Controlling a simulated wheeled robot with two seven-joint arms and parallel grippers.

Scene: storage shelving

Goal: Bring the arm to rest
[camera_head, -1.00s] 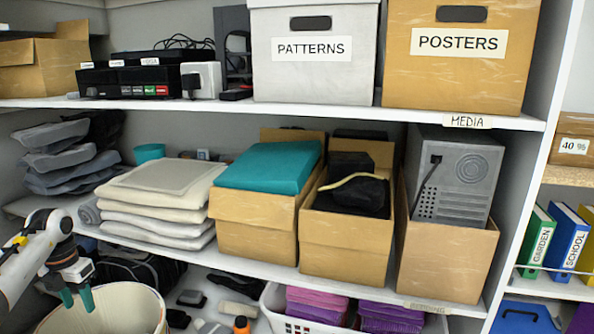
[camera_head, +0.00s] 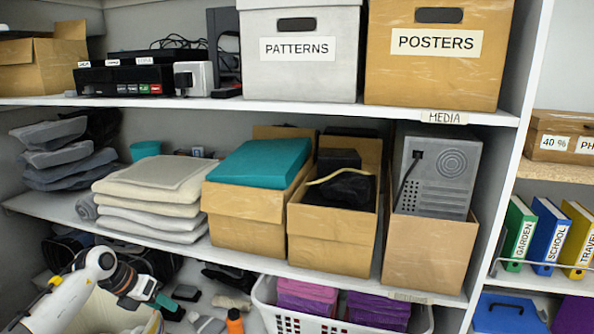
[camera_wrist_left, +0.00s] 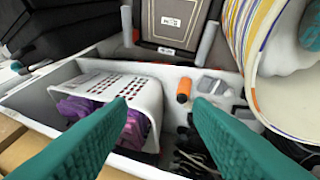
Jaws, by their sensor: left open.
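My left arm enters the head view from the lower left, with the left gripper (camera_head: 152,303) in front of the bottom shelf level. It is low, between the pale bin and the white basket, and part of it is hard to make out. In the left wrist view the two teal fingers (camera_wrist_left: 158,106) are spread apart with nothing between them. My right gripper is in neither view.
A white basket (camera_head: 268,312) with purple and pink cloth stands right of the gripper; it also shows in the left wrist view (camera_wrist_left: 148,95). A pale bin (camera_head: 85,318) is partly behind my arm. An orange-capped item (camera_head: 235,322) lies between them. Cardboard boxes (camera_head: 330,240) fill the shelf above.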

